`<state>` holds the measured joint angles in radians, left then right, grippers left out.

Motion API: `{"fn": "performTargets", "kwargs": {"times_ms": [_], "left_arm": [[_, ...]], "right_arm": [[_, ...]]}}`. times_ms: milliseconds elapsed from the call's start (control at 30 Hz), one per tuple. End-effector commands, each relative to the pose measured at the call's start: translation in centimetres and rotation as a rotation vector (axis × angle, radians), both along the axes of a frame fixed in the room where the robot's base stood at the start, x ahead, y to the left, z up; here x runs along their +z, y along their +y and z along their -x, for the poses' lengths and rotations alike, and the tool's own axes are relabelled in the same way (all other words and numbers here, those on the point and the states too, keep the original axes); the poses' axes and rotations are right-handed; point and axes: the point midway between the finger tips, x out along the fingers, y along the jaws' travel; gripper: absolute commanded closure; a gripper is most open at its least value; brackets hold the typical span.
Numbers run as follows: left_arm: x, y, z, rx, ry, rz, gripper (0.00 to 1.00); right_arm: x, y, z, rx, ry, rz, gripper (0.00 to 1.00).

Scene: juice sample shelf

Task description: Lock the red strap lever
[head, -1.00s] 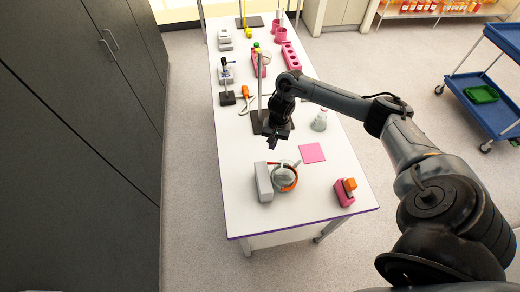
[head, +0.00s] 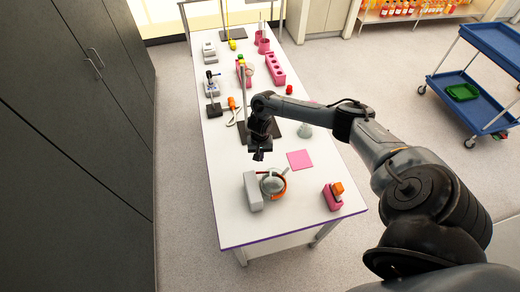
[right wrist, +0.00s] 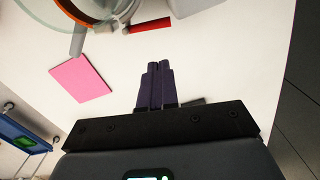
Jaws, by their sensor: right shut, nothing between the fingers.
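The red strap lever (right wrist: 149,25) shows in the right wrist view as a short red bar lying near the clear round vessel (right wrist: 112,10). An orange strap (right wrist: 72,14) curves around the vessel. In the head view the vessel (head: 272,184) with its orange band sits against a grey block (head: 252,192) near the table's front; the lever is too small there to make out well. My right gripper (right wrist: 158,68) is shut and empty, its fingertips apart from the lever. In the head view the right gripper (head: 259,155) hangs just behind the vessel. My left gripper is out of view.
A pink square (head: 300,160) lies right of the gripper. A pink holder (head: 332,198) with an orange top stands at the front right. The table's front left is clear.

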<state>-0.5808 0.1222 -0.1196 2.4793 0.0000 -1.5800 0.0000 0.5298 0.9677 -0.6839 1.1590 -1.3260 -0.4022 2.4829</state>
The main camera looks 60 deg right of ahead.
Motion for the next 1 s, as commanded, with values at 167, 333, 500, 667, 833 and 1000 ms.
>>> {"fn": "performTargets", "kwargs": {"times_ms": [167,333,500,667,833,1000], "left_arm": [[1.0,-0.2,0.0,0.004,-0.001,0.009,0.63],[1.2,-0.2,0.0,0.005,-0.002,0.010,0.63],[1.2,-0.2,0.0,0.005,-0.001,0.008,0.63],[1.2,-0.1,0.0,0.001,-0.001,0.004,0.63],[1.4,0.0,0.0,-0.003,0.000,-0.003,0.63],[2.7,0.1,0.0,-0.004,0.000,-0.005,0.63]], "right_arm": [[-1.4,1.6,1.0,0.003,0.002,-0.001,1.00],[-2.3,2.3,1.4,0.002,0.000,0.000,1.00],[-2.6,2.5,1.6,0.001,0.000,0.000,1.00],[-2.6,2.5,1.5,0.001,0.000,0.000,1.00],[-2.5,2.7,1.6,0.012,0.000,-0.001,1.00],[-2.9,4.1,1.6,0.136,0.001,-0.004,1.00]]}}
